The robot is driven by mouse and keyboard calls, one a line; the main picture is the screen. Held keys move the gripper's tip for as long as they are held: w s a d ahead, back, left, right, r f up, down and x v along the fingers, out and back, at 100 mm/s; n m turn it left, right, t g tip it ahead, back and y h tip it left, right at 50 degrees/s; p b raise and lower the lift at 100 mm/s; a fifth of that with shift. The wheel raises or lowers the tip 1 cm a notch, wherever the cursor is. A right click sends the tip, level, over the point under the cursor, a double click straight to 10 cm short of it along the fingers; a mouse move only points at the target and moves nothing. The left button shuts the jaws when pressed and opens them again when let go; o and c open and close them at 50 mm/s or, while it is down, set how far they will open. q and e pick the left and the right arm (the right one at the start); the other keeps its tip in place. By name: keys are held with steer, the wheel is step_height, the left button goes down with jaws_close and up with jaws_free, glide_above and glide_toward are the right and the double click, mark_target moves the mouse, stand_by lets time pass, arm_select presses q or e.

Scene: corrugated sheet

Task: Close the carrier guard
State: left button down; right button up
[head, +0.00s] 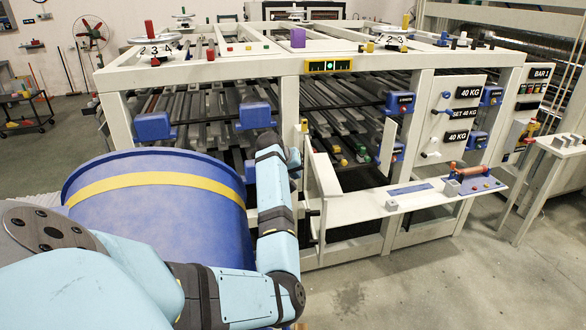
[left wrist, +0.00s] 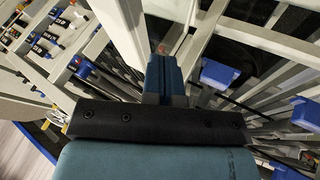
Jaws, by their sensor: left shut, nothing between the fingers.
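What looks like the carrier guard is a narrow white frame (head: 309,182) at the front of the white machine, left of the white shelf. It appears to stand swung out from the machine's opening; its exact angle is hard to tell. My left gripper (head: 292,160) is just left of this frame, at the end of my light blue arm. In the left wrist view the left gripper (left wrist: 165,72) is shut and empty, with white bars close around its tips. I cannot tell whether it touches the frame. My right gripper is not in view.
A blue drum (head: 150,200) with a yellow band stands at the left, close to my arm. The white shelf (head: 415,195) juts out at the right with small fittings on it. Blue boxes (head: 255,115) sit on the machine front. The floor at the lower right is clear.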

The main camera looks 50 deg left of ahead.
mark_target(319, 184)
arm_select(q)
steer(key=w+f, duration=0.1)
steer(key=w, duration=0.1)
steer(key=w+d+f, duration=0.1)
steer(key=w, duration=0.1)
steer(key=w+d+f, duration=0.1)
steer(key=w+f, duration=0.1)
steer(key=shift+w+d, duration=0.1)
steer(key=shift+d, duration=0.05)
steer(key=shift+w, duration=0.1)
